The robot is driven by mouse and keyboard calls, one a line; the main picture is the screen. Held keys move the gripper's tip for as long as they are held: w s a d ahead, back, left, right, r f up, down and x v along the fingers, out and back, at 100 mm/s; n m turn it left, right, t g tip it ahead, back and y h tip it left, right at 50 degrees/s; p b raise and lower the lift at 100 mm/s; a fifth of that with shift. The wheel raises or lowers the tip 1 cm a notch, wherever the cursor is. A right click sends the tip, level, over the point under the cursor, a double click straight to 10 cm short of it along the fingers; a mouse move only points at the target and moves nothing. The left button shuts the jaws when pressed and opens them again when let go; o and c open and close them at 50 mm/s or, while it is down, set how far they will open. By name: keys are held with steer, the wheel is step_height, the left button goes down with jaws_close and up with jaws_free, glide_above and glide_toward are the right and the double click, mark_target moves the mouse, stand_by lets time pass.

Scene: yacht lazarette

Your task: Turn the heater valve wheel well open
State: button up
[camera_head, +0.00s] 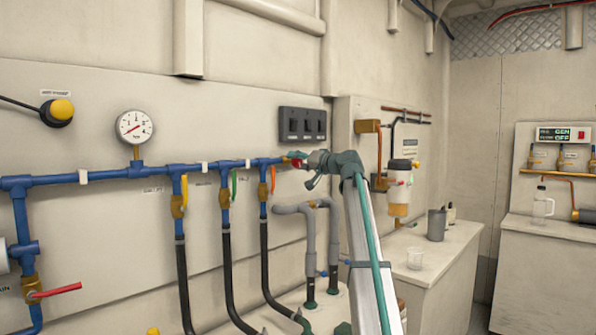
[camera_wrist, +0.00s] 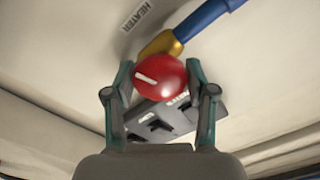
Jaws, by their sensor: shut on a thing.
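The heater valve wheel (camera_wrist: 160,77) is a red round knob with a white mark, in the wrist view. It sits on a brass fitting (camera_wrist: 163,43) at the end of a blue pipe (camera_wrist: 205,22), by a label reading HEATER (camera_wrist: 139,16). My gripper (camera_wrist: 160,84) has one finger on each side of the wheel and is shut on it. In the head view my gripper (camera_head: 301,161) is at the right end of the blue manifold pipe, and only a little red of the wheel (camera_head: 297,163) shows.
A dark switch panel (camera_head: 302,124) is on the wall just above my gripper. A gauge (camera_head: 134,127), blue pipes and several black hoses (camera_head: 228,272) lie to the left. Grey hoses (camera_head: 310,240) rise below my gripper.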

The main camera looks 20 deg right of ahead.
steer(key=n+b, duration=0.4)
steer(key=n, duration=0.1)
steer(key=shift+f+n+b, duration=0.2)
steer(key=shift+n+b, duration=0.1)
steer(key=shift+r+n+b, duration=0.1)
steer(key=shift+n+b, duration=1.5)
steer(key=shift+n, duration=0.7)
steer(key=o, duration=1.2)
steer(key=shift+r, duration=0.1)
steer(key=shift+c, duration=0.2)
steer(key=v, duration=1.2)
